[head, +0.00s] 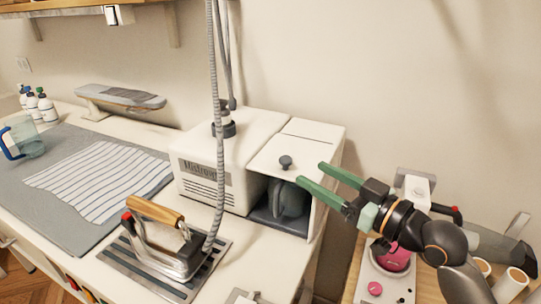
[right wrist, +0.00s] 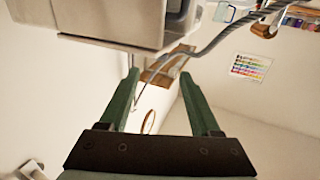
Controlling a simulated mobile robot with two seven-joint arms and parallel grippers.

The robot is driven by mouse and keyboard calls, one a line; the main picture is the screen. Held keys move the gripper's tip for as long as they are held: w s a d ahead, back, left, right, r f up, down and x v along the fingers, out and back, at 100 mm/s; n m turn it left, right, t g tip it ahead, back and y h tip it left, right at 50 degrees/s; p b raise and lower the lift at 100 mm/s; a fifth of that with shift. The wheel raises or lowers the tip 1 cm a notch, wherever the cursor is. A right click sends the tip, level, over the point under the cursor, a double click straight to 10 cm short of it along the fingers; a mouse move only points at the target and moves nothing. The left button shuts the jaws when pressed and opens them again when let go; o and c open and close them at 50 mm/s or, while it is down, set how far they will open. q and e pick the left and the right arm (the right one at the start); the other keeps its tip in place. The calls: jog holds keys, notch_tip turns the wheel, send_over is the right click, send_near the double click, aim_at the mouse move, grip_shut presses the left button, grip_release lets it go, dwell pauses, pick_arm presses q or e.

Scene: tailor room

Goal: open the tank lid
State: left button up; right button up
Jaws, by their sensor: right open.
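The white steam tank unit (head: 205,180) stands at the right end of the table. Its tank lid (head: 300,150) is a flat white top panel with a dark round knob (head: 286,162), and it lies closed. A dark rounded vessel shows in the open front bay below. My right gripper (head: 312,176) has green fingers spread apart, just right of the knob and apart from it, with nothing between them. In the right wrist view its open fingers (right wrist: 160,95) show below the pale unit (right wrist: 110,25). My left gripper is not in view.
An iron (head: 165,240) with a wooden handle rests on a metal plate in front of the unit. A grey hose (head: 213,90) hangs down before the unit. Striped cloth (head: 100,180) lies at left.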

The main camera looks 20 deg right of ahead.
aim_at(275, 163)
jog(key=b+x, duration=0.2)
jog(key=b, duration=0.3)
jog(key=shift+f+b, duration=0.15)
jog(key=shift+b, duration=0.25)
jog(key=p+x, duration=0.1)
jog(key=x, duration=0.7)
jog(key=shift+w+a, duration=0.1)
jog(key=shift+w, duration=0.3)
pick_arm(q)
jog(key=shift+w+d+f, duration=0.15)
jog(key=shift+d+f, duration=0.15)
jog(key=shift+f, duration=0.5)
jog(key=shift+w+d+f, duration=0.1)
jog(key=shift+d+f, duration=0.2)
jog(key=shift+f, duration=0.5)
pick_arm(e)
jog(key=shift+w+a, duration=0.2)
jog(key=shift+w, duration=0.35)
grip_shut()
